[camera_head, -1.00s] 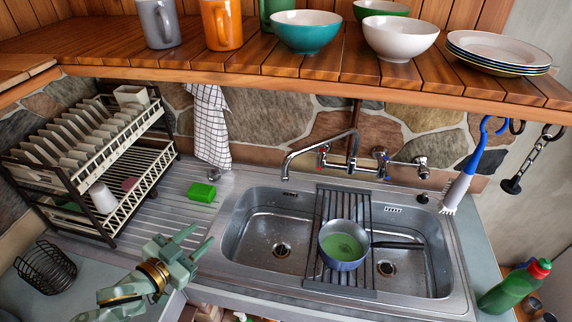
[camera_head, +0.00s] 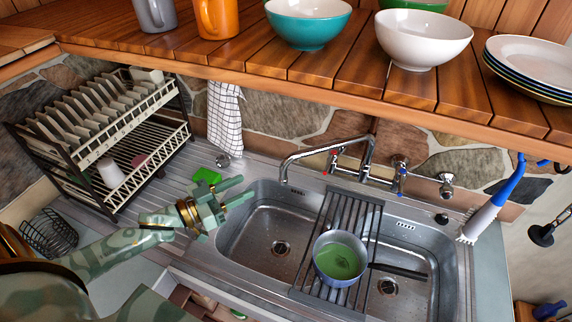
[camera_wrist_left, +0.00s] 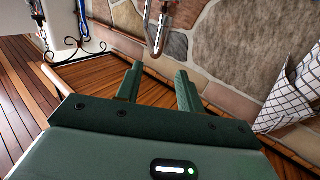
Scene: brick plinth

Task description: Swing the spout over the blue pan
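The metal spout (camera_head: 322,148) arches left from the wall tap, and its downturned end hangs over the left basin. It also shows in the wrist view (camera_wrist_left: 149,27), ahead of my fingertips. The blue pan (camera_head: 330,275), holding something green, sits on the dark rack to the right of and nearer than the spout's end. My left gripper (camera_head: 243,188) is over the left basin's left rim, left of the spout and apart from it. Its two fingers stand open and empty in the wrist view (camera_wrist_left: 158,80). My right gripper is not in view.
The dark rack (camera_head: 358,208) lies across the sink between both basins. A green sponge (camera_head: 206,175) is just behind my left gripper. A dish rack (camera_head: 128,185) stands at left. The wooden shelf (camera_head: 270,82) overhangs the tap. A brush (camera_head: 485,215) hangs at right.

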